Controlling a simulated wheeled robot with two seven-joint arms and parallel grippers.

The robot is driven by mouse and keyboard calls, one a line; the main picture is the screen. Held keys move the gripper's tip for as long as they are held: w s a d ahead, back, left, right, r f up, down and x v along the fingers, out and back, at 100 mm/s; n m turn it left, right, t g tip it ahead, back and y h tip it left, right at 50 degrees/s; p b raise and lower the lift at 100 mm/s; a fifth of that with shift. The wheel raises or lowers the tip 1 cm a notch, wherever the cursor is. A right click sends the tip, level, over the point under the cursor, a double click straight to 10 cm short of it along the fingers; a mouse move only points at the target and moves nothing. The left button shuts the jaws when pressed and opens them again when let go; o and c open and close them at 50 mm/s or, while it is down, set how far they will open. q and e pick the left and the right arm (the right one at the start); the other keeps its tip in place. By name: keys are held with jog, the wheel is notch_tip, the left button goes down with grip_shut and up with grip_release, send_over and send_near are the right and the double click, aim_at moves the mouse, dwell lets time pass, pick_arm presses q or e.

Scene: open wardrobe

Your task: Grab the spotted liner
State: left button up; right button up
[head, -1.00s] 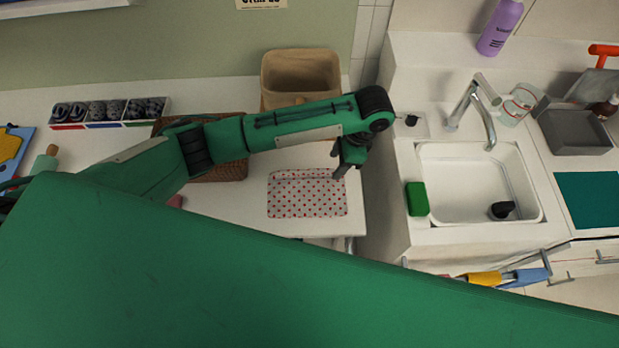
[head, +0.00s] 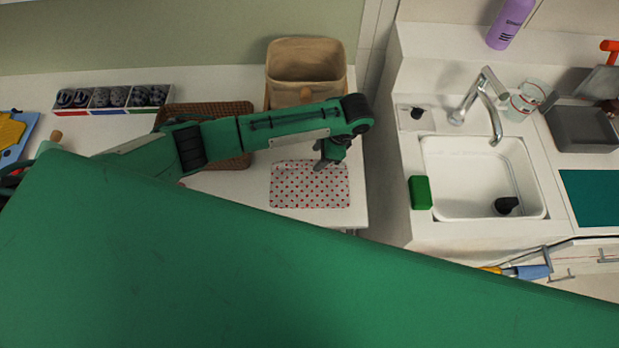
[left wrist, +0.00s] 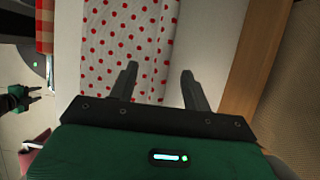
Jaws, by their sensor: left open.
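The spotted liner (head: 305,188) is a light grey rectangle with red dots, lying flat on the white counter. It also shows in the left wrist view (left wrist: 115,45), with a fold or raised strip along its right side. My left gripper (head: 330,163) is above the liner's upper right edge in the head view. In the left wrist view the left gripper (left wrist: 158,80) has its two fingers apart, one over the liner and one over the bare counter, with nothing between them. I cannot tell its height above the liner. My right gripper cannot be made out in the head view.
A tan bin (head: 306,75) and a brown woven tray (head: 235,155) stand behind the liner. A sectioned box (head: 112,98) is at the back left. A sink (head: 470,180) with a green sponge (head: 420,192) lies to the right. My green arm covers much of the foreground.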

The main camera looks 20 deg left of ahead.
aim_at(309, 162)
pick_arm(q)
jog(key=x, duration=0.2)
jog(key=p+x, duration=0.1)
jog(key=x, duration=0.1)
jog(key=shift+a+r, duration=0.1)
jog(key=shift+a, duration=0.35)
jog(key=c, duration=1.1)
jog(key=shift+o, duration=0.2)
jog(key=shift+r, duration=0.15)
